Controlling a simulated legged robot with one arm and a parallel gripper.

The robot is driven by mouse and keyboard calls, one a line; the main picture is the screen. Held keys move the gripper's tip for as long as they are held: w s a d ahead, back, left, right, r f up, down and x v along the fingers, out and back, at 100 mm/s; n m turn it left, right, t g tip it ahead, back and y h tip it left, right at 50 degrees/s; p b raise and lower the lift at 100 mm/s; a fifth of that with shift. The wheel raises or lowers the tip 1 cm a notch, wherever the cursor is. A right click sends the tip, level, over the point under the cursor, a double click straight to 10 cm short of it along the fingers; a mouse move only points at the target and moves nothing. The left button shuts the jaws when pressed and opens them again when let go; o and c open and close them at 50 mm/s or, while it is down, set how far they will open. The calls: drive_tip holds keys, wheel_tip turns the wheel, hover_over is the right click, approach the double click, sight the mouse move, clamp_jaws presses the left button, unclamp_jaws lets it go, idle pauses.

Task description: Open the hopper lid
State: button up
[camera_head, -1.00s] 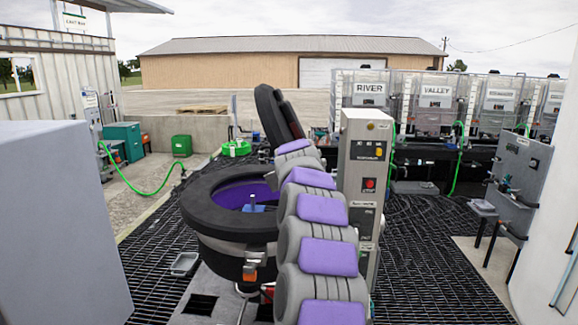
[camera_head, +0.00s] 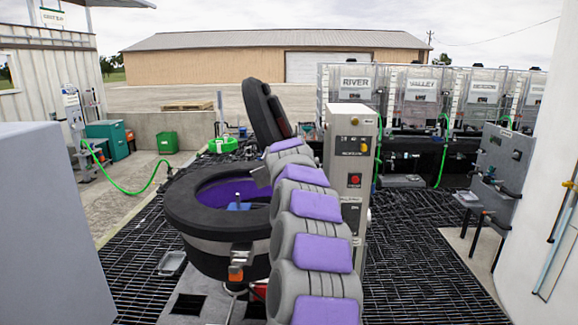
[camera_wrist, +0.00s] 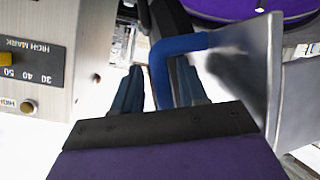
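The hopper shows in the head view as a thick black ring (camera_head: 200,222) with a purple inside. Its black lid (camera_head: 262,112) stands raised and tilted at the far side of the ring. In the wrist view, a bent blue handle (camera_wrist: 162,68) joins a grey metal plate (camera_wrist: 262,65). My gripper (camera_wrist: 158,72) has its two blue fingers apart, one each side of the handle's straight part. A pale gap shows between the left finger and the handle; the right finger is close to it, and contact is unclear. In the head view my arm hides the fingers.
A grey control panel (camera_head: 352,160) stands just right of my arm; it also shows at left in the wrist view (camera_wrist: 45,60). A large grey box (camera_head: 50,220) is at near left. Clear labelled totes (camera_head: 350,120) line the back right. Black grating (camera_head: 420,250) covers the floor.

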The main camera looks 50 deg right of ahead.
drive_tip(key=b+v, duration=0.2)
drive_tip(key=v, duration=1.5)
drive_tip(key=shift+b, duration=0.3)
drive_tip(key=shift+s+r, duration=0.1)
